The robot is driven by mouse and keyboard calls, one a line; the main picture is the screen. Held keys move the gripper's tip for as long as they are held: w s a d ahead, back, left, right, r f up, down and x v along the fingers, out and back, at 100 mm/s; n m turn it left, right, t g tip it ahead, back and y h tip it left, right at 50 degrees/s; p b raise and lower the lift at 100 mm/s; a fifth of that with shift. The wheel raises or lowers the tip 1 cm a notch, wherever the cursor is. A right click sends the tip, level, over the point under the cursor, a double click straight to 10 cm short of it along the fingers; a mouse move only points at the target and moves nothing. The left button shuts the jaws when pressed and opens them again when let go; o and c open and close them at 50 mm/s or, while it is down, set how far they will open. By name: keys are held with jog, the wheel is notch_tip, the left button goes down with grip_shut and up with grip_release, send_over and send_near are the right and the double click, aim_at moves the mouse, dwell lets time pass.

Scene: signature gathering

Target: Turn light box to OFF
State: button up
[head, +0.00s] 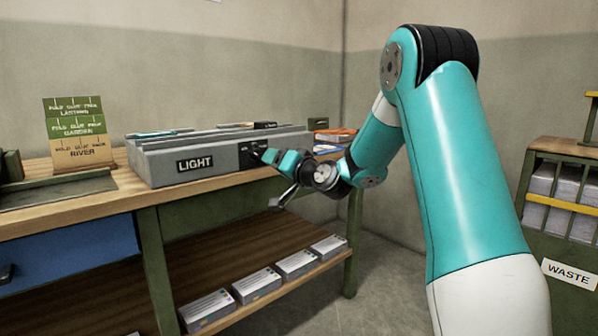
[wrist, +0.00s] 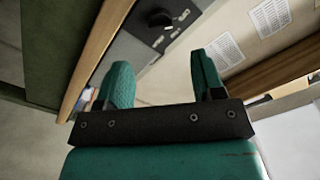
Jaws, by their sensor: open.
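The light box (head: 215,150) is a long grey case labelled LIGHT on the wooden bench. A black panel (head: 247,156) is on its front, right of the label.
The wooden bench (head: 75,196) has its edge close below my gripper. Cards on a stand (head: 80,136) are to the left. Several paper packs (head: 258,284) lie on the lower shelf. A WASTE unit (head: 570,273) stands at right. Printed sheets (wrist: 218,53) show beside the knob panel.

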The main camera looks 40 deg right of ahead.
jog(key=s+b, duration=0.1)
jog(key=s, duration=0.7)
jog(key=shift+s, duration=0.25)
